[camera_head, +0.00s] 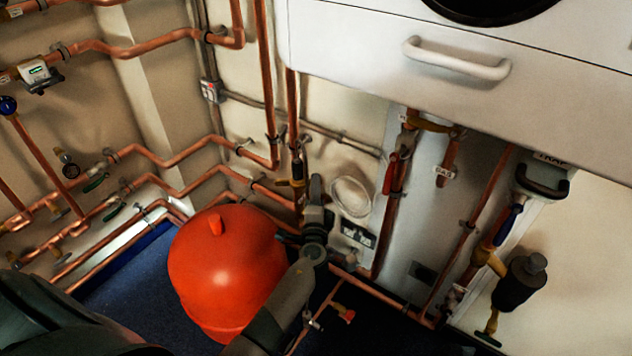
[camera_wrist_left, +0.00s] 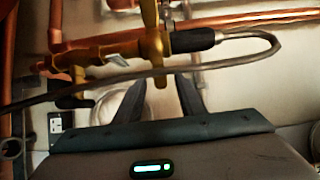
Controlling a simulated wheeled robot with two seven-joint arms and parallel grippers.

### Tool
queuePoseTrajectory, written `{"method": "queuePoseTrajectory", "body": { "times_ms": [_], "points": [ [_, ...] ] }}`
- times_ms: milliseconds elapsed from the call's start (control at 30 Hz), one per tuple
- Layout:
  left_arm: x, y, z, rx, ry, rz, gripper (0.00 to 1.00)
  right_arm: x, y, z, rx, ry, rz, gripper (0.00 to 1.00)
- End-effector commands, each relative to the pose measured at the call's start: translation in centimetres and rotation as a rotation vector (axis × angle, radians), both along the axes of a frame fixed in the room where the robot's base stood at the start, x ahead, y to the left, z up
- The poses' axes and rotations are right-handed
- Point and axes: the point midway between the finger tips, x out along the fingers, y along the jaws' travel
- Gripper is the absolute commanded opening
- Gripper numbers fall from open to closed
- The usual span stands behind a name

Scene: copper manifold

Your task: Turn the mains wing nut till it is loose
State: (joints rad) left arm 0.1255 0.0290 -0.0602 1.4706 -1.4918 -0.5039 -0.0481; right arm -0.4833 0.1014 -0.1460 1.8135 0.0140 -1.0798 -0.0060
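My left gripper (camera_head: 317,195) is at the pipework on the back wall, right of the red vessel. In the left wrist view its two dark fingers (camera_wrist_left: 160,86) stand apart, with a brass fitting (camera_wrist_left: 155,46) at and just beyond their tips. I cannot tell whether they touch it. This fitting is part of a brass valve body (camera_wrist_left: 98,52) with black ends on the copper pipe. In the head view the brass valve (camera_head: 292,183) shows just left of the gripper. Which brass part is the mains wing nut is not clear. My right gripper is out of view.
A grey cable loop (camera_wrist_left: 278,44) crosses in front of the valve. The red vessel (camera_head: 225,262) stands close to my left arm. A white cabinet with a handle (camera_head: 455,58) overhangs at upper right. Copper pipes (camera_head: 165,160) line the left wall.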

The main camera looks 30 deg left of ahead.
Motion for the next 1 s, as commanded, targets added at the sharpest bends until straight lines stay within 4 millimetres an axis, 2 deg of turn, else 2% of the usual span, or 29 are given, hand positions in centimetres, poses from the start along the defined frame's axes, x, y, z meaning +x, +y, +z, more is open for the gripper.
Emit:
{"method": "queuePoseTrajectory", "body": {
  "times_ms": [100, 233, 633, 667, 800, 1000],
  "points": [
    [1.5, 0.7, 0.0, 0.002, 0.000, -0.001, 0.36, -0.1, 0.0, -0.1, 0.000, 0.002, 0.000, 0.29],
    [2.4, 1.1, 0.0, 0.002, 0.000, -0.001, 0.36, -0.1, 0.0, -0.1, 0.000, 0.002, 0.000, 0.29],
    [2.8, 1.3, 0.0, 0.001, 0.000, -0.001, 0.36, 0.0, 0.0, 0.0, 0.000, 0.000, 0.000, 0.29],
    [2.8, 1.3, 0.0, 0.001, 0.000, -0.001, 0.31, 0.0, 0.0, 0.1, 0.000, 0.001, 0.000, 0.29],
    [2.8, 1.3, 0.0, 0.001, 0.000, -0.001, 0.00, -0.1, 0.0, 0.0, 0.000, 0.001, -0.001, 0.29],
    [2.8, 1.3, 0.0, 0.001, 0.000, 0.000, 0.00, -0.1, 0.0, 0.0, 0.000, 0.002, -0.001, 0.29]
  ]
}}
